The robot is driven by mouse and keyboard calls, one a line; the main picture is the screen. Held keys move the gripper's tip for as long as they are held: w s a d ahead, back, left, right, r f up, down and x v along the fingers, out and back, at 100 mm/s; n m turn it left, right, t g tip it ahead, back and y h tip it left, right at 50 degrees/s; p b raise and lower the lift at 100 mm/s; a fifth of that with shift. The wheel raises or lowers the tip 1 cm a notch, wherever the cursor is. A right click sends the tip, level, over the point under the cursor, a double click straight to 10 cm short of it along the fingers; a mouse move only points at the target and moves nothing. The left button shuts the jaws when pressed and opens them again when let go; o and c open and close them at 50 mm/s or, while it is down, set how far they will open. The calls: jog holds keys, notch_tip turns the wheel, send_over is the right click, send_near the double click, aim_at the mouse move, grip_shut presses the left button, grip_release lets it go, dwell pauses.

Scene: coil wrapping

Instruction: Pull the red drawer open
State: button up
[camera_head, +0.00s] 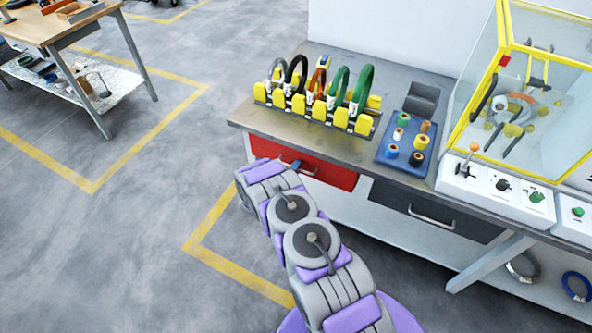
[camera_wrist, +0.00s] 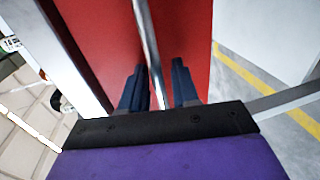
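The red drawer (camera_head: 335,175) is under the left part of the workbench top, and its front looks flush with the bench. Its red front (camera_wrist: 100,35) also fills much of the wrist view. The silvery bar handle (camera_wrist: 148,40) runs between the two dark blue fingers of my gripper (camera_wrist: 157,82). The fingers are apart, one on each side of the bar, with a gap visible on the right side.
On the workbench (camera_head: 350,65) stand a yellow rack (camera_head: 315,110) of coils and a blue tray (camera_head: 385,150) of spools. A grey drawer (camera_head: 400,200) is to the right of the red one. A yellow-framed clear case (camera_head: 480,75) stands at right.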

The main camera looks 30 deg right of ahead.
grip_shut()
dwell(0.6)
